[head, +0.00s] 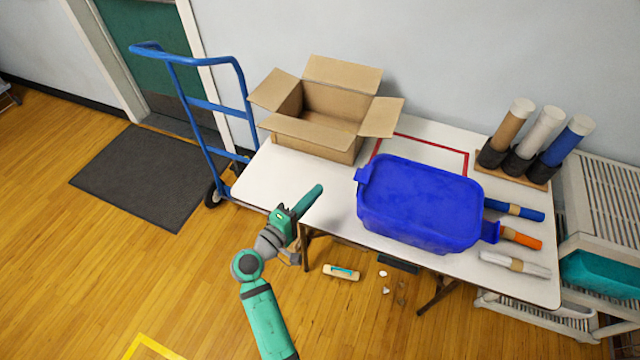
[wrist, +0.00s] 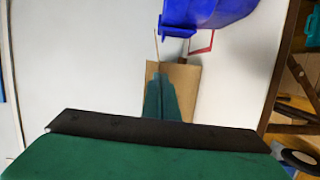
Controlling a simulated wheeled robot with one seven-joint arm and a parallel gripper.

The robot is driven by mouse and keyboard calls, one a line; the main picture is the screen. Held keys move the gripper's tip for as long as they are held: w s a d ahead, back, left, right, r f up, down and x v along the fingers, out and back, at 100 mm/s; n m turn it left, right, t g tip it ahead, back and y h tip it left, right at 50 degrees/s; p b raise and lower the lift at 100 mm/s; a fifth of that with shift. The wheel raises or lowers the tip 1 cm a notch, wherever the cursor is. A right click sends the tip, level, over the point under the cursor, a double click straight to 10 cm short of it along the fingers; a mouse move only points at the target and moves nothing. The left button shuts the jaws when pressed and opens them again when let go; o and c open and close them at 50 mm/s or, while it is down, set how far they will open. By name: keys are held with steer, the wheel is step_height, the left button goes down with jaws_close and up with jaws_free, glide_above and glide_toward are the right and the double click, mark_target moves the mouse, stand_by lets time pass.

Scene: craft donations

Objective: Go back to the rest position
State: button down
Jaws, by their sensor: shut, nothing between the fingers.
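My gripper (head: 308,201) is at the end of my green arm in the head view, at the left front part of the white table (head: 328,210). Its fingers are together and I see nothing held between them. In the wrist view the closed fingers (wrist: 160,100) point toward the white tabletop, with part of the cardboard box (wrist: 186,78) behind them. My arm rises from the lower middle of the head view.
On the table stand an open cardboard box (head: 315,135), a blue bin (head: 420,205) and several rolls. A blue hand truck (head: 205,105) stands left of the table. Small pieces lie on the floor by a brush-like item (head: 341,272).

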steer(key=shift+s+a, duration=0.45)
steer(key=s+f+m+g+y, duration=0.1)
steer(key=s+f+m+y, duration=0.1)
steer(key=s+f+y, duration=1.15)
steer(key=s+d+r+m+t+h, duration=0.1)
steer(key=s+r+m, duration=0.3)
steer(key=s, duration=0.8)
steer(key=s+d+r+m+h, duration=0.2)
steer(key=s+r+m, duration=0.2)
steer(key=s, duration=0.9)
step_height(320, 180, up, 3)
steer(key=shift+d+f+m+t, duration=0.1)
steer(key=shift+d+m+t, duration=0.2)
steer(key=shift+d+t, duration=0.1)
steer(key=shift+w, duration=0.1)
